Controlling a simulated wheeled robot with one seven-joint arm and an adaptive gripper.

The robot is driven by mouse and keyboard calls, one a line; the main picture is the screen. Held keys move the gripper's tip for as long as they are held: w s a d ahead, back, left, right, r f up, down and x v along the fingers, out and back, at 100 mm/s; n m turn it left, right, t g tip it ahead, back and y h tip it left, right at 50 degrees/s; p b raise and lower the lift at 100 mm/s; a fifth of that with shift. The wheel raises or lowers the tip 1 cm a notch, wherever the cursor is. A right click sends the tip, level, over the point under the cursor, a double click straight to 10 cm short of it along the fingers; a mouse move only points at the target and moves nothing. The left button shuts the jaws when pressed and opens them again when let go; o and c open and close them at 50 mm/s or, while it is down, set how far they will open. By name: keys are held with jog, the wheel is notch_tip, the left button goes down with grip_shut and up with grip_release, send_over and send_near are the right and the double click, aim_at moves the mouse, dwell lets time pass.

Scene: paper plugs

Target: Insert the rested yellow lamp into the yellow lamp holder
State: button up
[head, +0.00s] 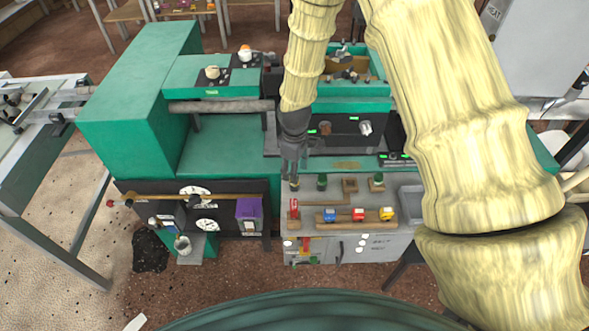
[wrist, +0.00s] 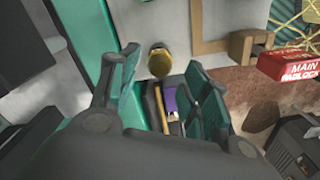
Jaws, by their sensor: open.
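In the wrist view, a small round piece with a yellow body and a dark top (wrist: 160,61) stands on the light grey counter; it looks like the yellow lamp. It lies between and just beyond the tips of my gripper (wrist: 162,78). The two fingers are spread and nothing is between them. In the head view, my gripper (head: 291,172) points down over the left back part of the counter, just above a small piece (head: 294,184) there. I cannot tell which part is the yellow lamp holder.
Green-topped pieces (head: 322,182) and a brown square block (head: 349,185) stand along the counter's back. In front are a red block (head: 293,208) and a wooden rack (head: 345,218) with blue, red and yellow blocks. A grey sink (head: 411,205) is at right, a purple box (head: 249,210) at left.

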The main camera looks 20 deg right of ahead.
jog(key=shift+r+p, duration=1.05)
jog(key=shift+r, duration=0.65)
